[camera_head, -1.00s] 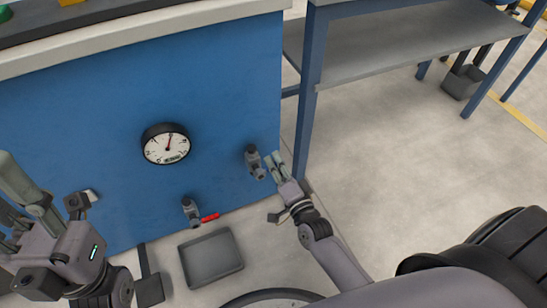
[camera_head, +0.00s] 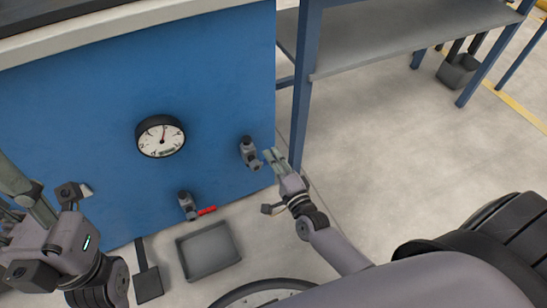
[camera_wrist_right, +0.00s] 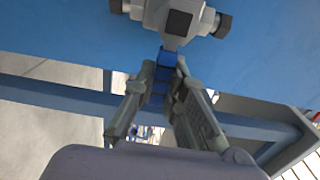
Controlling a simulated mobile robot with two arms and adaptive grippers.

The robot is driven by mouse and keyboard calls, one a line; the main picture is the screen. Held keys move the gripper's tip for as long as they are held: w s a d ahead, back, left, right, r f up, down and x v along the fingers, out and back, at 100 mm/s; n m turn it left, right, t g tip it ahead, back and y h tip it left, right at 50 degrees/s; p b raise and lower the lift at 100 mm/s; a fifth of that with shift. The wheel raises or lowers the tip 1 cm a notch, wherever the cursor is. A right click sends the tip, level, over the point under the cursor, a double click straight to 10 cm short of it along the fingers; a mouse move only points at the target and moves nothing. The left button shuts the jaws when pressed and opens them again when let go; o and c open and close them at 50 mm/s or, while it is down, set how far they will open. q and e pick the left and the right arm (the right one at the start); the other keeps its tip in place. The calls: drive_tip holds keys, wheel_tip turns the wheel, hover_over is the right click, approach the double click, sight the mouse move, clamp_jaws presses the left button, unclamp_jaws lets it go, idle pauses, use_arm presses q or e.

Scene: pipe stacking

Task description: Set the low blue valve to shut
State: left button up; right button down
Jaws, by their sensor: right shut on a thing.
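The blue valve's grey body (camera_head: 249,152) sticks out from the blue panel near its lower right edge. It also shows at the top of the right wrist view (camera_wrist_right: 178,20). Its blue handle (camera_wrist_right: 168,58) points from the body towards my gripper. My right gripper (camera_head: 273,155) is beside the valve, shut on the blue handle, with a finger on each side of it. The fingers hide the handle in the head view. My left gripper (camera_head: 38,215) is at the left edge, partly cut off, away from the valves; its opening is unclear.
A second grey valve (camera_head: 187,205) with a red handle (camera_head: 207,210) sits lower left on the panel. A round gauge (camera_head: 160,136) is above it. A grey tray (camera_head: 208,250) lies on the floor. A blue-legged bench (camera_head: 410,45) stands right; open floor lies below it.

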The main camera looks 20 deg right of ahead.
drive_tip(key=c, duration=1.6)
unclamp_jaws()
drive_tip(key=s, duration=1.2)
drive_tip(key=shift+d, duration=0.2)
